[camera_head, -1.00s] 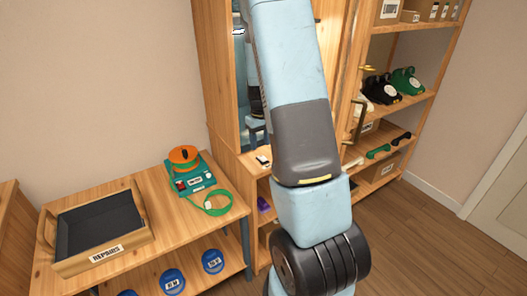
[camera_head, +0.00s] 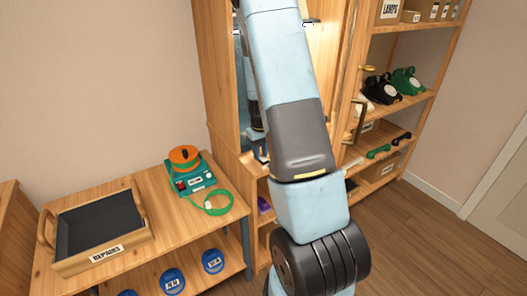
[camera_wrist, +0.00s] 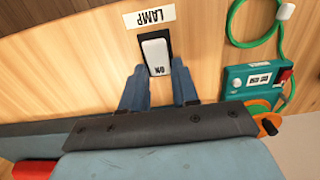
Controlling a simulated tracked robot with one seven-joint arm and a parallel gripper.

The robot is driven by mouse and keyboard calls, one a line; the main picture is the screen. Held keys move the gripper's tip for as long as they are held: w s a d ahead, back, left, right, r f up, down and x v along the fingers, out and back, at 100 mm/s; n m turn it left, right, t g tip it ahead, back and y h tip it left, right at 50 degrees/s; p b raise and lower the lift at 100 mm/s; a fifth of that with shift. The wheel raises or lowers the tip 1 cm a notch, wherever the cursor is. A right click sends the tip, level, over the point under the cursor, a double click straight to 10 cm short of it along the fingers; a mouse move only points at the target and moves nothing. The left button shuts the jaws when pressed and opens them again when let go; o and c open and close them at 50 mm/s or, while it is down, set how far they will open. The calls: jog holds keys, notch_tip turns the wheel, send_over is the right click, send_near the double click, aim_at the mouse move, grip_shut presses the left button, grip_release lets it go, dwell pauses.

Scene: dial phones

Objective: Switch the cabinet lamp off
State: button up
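The lamp switch (camera_wrist: 156,57) is a white rocker in a dark frame on a wooden surface. It shows upside down in the wrist view, with "ON" readable at its near end and a "LAMP" label (camera_wrist: 149,17) beyond it. My gripper (camera_wrist: 158,75) has its two blue fingers apart, one on each side of the switch's near end, with nothing held. I cannot tell whether the fingers touch the switch. In the head view my arm covers much of the wooden cabinet (camera_head: 218,90), and the lamp itself cannot be made out.
Left of the cabinet, a bench holds a teal device (camera_head: 196,176) with an orange spool and green cable, and a "REPAIRS" tray (camera_head: 103,253). Shelves on the right hold a black phone (camera_head: 381,89) and a green phone (camera_head: 408,80). The floor (camera_head: 420,230) at right is clear.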

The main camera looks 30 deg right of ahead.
grip_shut()
jog(key=shift+s+t, duration=0.25)
jog(key=shift+t, duration=0.65)
jog(key=shift+s+r+t, duration=0.1)
jog(key=shift+s+t, duration=0.15)
jog(key=shift+t, duration=0.55)
jog(key=shift+o, duration=2.3)
grip_release()
jog(key=shift+r, duration=0.1)
